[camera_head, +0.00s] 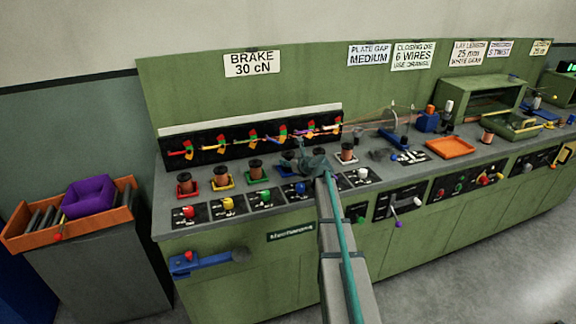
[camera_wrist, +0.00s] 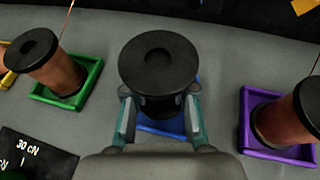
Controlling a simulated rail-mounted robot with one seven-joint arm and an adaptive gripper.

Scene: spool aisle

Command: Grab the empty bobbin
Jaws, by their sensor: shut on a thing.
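The empty bobbin (camera_wrist: 158,60) is black with a wide round top flange, and no copper wire shows on its dark core. It stands at the blue tray (camera_wrist: 162,129) in the middle of the wrist view; whether its base touches the tray is hidden. My gripper (camera_wrist: 159,103) has one finger on each side of the bobbin, just below the top flange, and is shut on it. In the head view my gripper (camera_head: 312,165) is over the bench at the row of trays, and it largely hides the bobbin there.
Copper-wound bobbins stand close on both sides: one in a green tray (camera_wrist: 40,97) at left, one in a purple tray (camera_wrist: 247,122) at right. Thin wires rise from them. Behind is a black panel (camera_head: 205,153) with coloured guides. An orange tray (camera_head: 450,147) lies further right.

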